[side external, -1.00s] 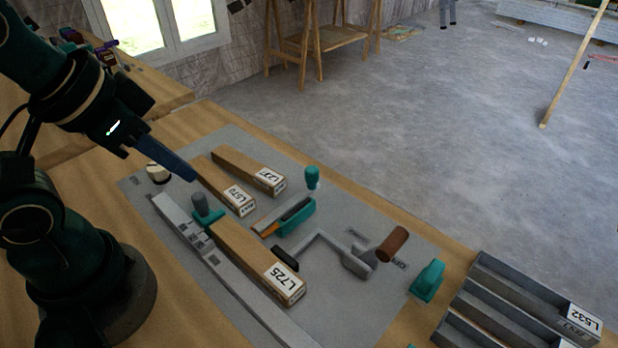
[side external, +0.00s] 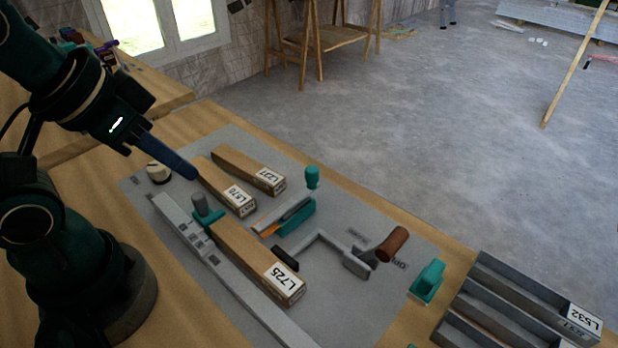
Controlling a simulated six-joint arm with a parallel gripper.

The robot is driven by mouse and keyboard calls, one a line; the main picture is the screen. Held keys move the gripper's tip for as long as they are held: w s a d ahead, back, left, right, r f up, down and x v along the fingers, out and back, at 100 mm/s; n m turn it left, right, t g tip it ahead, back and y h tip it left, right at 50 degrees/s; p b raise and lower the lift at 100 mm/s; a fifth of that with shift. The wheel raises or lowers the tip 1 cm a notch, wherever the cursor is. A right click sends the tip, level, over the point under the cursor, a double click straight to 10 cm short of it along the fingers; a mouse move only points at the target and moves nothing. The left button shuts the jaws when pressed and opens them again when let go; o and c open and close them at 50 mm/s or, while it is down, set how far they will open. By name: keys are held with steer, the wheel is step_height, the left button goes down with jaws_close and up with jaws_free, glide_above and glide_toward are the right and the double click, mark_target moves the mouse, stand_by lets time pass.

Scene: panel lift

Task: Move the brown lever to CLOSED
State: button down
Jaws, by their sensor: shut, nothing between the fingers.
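The brown lever handle (side external: 393,244) is a short cylinder at the end of a grey cranked arm (side external: 335,243), on the right part of the grey panel. Small dark lettering shows on the panel beside the handle; one label on its right seems to begin with "OP", and the rest is hidden or too small to read. My gripper (side external: 194,174) is shut and empty. Its fingers point down to the right above the far left of the panel, near the box marked L670, well apart from the lever.
Long boxes L670 (side external: 236,196), L237 (side external: 262,172) and L725 (side external: 268,272) lie on the panel (side external: 345,310). A teal-capped knob (side external: 312,178), a teal block (side external: 297,217) and a grey slider knob (side external: 205,207) stand among them. A grey tray (side external: 500,290) is at the lower right.

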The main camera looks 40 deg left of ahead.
steer(key=c, duration=0.7)
jaws_free()
steer(key=shift+w+d+r, duration=0.1)
steer(key=shift+w+d, duration=0.05)
steer(key=o, duration=0.5)
steer(key=shift+w+d+r+m, duration=0.25)
steer(key=shift+w+d+m, duration=0.15)
steer(key=shift+m, duration=0.2)
steer(key=shift+o, duration=0.2)
steer(key=m+g+h, duration=0.4)
steer(key=m, duration=0.8)
glide_toward(392, 238)
steer(key=a+f, duration=0.3)
steer(key=a, duration=0.1)
steer(key=d+f+m, duration=0.1)
steer(key=d, duration=0.1)
steer(key=w+d+f+m+g, duration=0.1)
steer(key=d+f+m, duration=0.2)
steer(key=d, duration=0.1)
steer(key=shift+w+f, duration=0.15)
steer(key=shift+w, duration=0.05)
steer(key=shift+d+f+m+g+h, duration=0.3)
steer(key=shift+d+f+m, duration=0.1)
steer(key=shift+d, duration=0.05)
steer(key=shift+x, duration=2.45)
steer(key=shift+c, duration=0.3)
